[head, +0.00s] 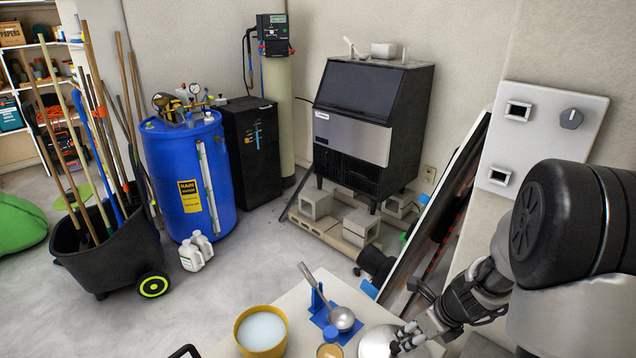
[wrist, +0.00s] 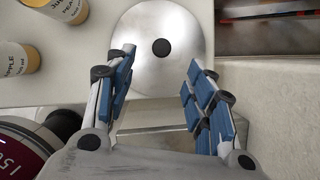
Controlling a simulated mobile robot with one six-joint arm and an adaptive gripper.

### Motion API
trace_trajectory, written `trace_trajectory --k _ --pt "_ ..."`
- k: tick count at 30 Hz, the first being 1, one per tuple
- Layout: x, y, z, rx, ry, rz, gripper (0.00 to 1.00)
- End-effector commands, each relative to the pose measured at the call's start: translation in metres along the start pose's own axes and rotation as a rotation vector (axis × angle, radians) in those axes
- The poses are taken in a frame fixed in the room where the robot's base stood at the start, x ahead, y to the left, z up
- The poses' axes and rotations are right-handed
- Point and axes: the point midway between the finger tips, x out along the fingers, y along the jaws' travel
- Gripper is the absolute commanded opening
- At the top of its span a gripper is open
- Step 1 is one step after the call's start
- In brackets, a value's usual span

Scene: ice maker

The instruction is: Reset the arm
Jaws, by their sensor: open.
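My gripper (head: 424,318) is at the lower right of the head view, low over the right end of a pale table. In the wrist view my gripper (wrist: 160,88) is open, its blue-padded fingers apart with nothing between them. A round silver lid (wrist: 160,30) with a black knob lies ahead of the fingertips. The same lid (head: 376,342) shows at the bottom of the head view, partly behind the gripper. I cannot tell whether a finger touches its edge. The ice maker (head: 352,138), black and steel with its front door closed, stands against the back wall.
On the table are a yellow bucket (head: 262,332) and a ladle (head: 341,317) on a blue stand. Labelled cups (wrist: 18,57) stand left of the lid. A wall panel (head: 545,135) with a knob is near my arm.

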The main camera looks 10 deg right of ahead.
Motion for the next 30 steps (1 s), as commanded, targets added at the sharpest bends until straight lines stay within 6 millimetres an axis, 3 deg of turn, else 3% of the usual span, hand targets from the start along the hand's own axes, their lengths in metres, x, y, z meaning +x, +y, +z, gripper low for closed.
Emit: trace_trajectory --k 2,6,11,15,21,25,30 --pt "-0.017 0.011 0.014 -0.124 -0.016 0.001 0.49" --pt "-0.065 0.056 0.043 -0.539 -0.044 0.014 0.49" --pt "-0.126 0.119 0.053 -1.125 -0.055 0.018 0.49" --pt "-0.173 0.166 0.041 -1.622 -0.034 0.010 0.49" --pt "-0.223 0.209 0.000 -2.267 0.056 -0.010 0.49" --pt "-0.242 0.220 -0.024 -2.559 0.133 -0.016 0.49" --pt "-0.252 0.223 -0.041 -2.742 0.199 -0.015 0.49"
